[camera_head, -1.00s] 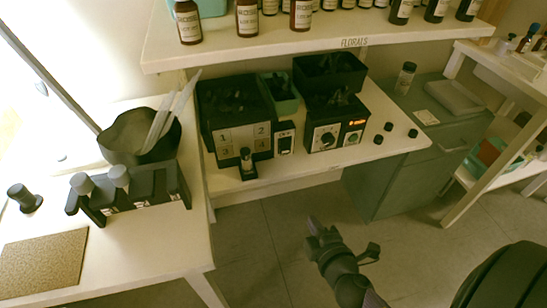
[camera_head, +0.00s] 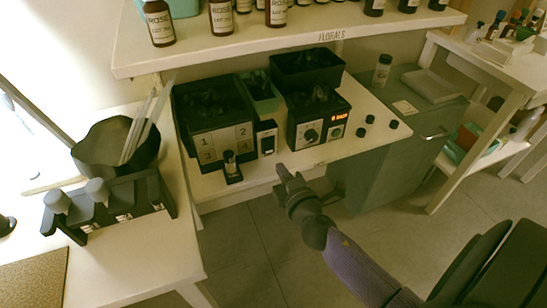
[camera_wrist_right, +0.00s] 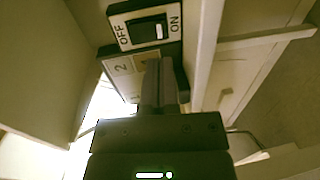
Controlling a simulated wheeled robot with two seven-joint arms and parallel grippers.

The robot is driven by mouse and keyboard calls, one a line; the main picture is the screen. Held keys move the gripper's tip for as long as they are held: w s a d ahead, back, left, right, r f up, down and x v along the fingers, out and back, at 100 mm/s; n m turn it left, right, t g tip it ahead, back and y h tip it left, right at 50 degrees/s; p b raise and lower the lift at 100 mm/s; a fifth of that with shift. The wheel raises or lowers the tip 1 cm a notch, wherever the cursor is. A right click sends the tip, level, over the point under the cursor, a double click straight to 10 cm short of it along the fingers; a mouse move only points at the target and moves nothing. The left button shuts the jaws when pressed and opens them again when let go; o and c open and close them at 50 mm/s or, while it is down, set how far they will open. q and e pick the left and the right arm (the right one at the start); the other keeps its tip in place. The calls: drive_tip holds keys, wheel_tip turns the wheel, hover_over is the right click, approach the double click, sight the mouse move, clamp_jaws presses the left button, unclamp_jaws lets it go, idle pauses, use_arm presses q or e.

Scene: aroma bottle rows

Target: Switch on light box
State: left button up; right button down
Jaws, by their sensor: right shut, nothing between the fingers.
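A small black box with a rocker switch (camera_head: 267,137) stands on the table between the numbered panel and the dial unit. In the right wrist view the switch plate (camera_wrist_right: 146,29), marked OFF and ON, is close, just beyond the fingertips. A pale panel numbered 1 to 4 (camera_head: 222,142) stands to its left; part of it shows in the wrist view (camera_wrist_right: 121,68). My right gripper (camera_head: 283,170) is shut and empty, at the table's front edge, below the switch in the head view. Contact is not visible. My left gripper is out of view.
A dial unit with a red display (camera_head: 318,125) and several black knobs are to the right. The shelf of bottles (camera_head: 290,42) overhangs the back. The floor in front is clear.

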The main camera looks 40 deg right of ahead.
sight(270, 152)
drive_tip(key=b+x, duration=0.1)
drive_tip(key=x, duration=0.3)
drive_tip(key=shift+w+f, duration=0.15)
drive_tip(key=shift+w, duration=0.15)
drive_tip(key=shift+w+d, duration=0.15)
drive_tip(key=shift+w, duration=0.3)
